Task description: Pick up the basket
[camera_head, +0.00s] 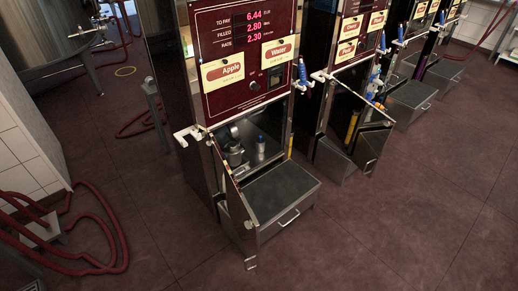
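I cannot make out a basket in the head view. The nearest refill pump (240,45) stands upright at the centre, with a dark red panel, red digits and "Apple" and "Water" labels. Its lower compartment is open and holds a small pale bottle (260,148) and a grey metal part (233,150). A dark-topped metal box with a handle (275,195) juts out at its foot. Neither of my grippers is in view.
More pumps (350,60) stand in a row to the right, the second with an open door (372,146). Red hoses (100,240) lie on the floor at left beside a tiled wall (22,155). The dark tiled floor (420,220) is clear at front right.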

